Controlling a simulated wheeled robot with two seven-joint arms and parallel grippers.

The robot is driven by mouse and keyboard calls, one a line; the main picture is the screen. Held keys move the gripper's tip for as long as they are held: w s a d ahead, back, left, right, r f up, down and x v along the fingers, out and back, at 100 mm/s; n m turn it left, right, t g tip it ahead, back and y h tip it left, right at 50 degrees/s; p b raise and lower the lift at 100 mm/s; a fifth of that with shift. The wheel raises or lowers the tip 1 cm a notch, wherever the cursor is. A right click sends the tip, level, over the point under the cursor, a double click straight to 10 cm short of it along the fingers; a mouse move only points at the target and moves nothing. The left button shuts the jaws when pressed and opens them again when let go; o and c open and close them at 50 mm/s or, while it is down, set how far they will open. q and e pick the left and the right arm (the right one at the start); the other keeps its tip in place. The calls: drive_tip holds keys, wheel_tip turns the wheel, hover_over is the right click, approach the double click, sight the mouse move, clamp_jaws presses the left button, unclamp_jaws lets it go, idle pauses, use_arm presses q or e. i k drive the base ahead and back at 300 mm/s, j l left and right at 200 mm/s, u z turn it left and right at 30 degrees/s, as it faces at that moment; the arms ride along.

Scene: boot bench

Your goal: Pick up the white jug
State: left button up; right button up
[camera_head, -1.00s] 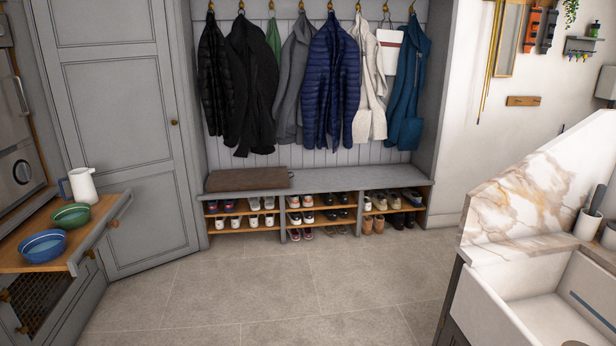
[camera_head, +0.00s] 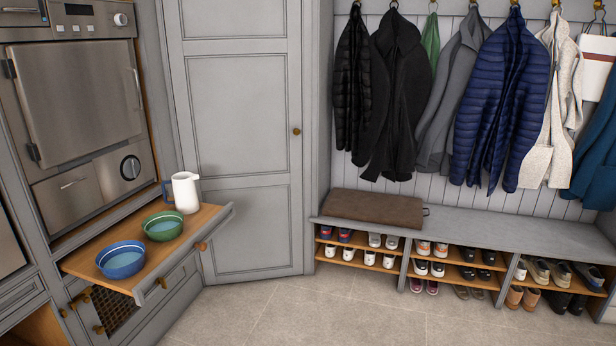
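The white jug (camera_head: 187,193) stands upright at the back right of a pulled-out wooden shelf (camera_head: 90,262) on the left. Its blue-grey handle points left. Neither of my grippers is in view.
A green bowl (camera_head: 163,226) sits just in front of the jug, and a blue bowl (camera_head: 121,260) sits nearer. A steel oven (camera_head: 80,100) is above the shelf. A bench (camera_head: 480,236) with several shoes below stands at the right. The floor (camera_head: 330,315) in front is clear.

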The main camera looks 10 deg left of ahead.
sight(186, 201)
drive_tip(key=i+j+u, duration=0.2)
drive_tip(key=i+u, duration=0.6)
drive_tip(key=i, duration=0.15)
drive_tip(key=i+l+u, duration=0.15)
drive_tip(key=i+u, duration=0.4)
drive_tip(key=i, duration=0.4)
